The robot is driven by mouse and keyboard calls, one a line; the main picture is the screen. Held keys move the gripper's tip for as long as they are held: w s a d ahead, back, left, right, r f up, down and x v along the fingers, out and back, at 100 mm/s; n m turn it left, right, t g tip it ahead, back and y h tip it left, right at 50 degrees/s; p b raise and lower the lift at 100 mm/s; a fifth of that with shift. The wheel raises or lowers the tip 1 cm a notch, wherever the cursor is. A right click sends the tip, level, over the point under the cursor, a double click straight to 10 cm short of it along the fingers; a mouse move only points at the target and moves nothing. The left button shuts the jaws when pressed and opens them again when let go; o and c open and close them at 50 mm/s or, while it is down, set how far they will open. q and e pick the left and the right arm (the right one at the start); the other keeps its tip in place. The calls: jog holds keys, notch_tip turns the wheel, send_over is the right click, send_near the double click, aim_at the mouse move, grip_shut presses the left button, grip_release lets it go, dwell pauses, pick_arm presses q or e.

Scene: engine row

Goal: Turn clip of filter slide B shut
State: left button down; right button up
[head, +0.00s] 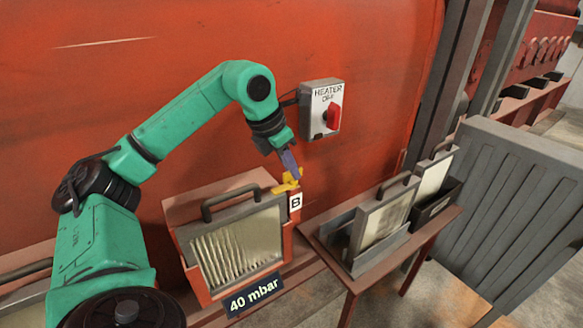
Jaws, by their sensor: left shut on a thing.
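Filter slide B (235,250) sits in a red housing in the lower middle, with a pleated face, a dark handle on top and a white "B" label (296,202) at its right edge. A yellow clip (286,184) is at the housing's upper right corner, just above the label. My left gripper (291,171) reaches down from above and is shut on the yellow clip; its fingers hide part of the clip. My right gripper is not in view.
A heater switch box (321,108) with a red knob is on the red wall, close to my left wrist. A "40 mbar" sign (254,295) is below the slide. A red side table (390,255) at right holds two framed filters (383,215). A grey panel (510,195) stands beyond it.

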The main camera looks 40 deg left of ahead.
pick_arm(q)
jog(key=shift+m, duration=0.4)
jog(key=c, duration=0.9)
grip_release()
jog(key=shift+s, duration=0.1)
jog(key=shift+c, duration=0.2)
jog(key=p+v, duration=0.3)
jog(key=v, duration=1.1)
jog(key=shift+s+a+r+p, duration=0.2)
jog(key=shift+a+r+p, duration=0.1)
jog(key=shift+p, duration=0.05)
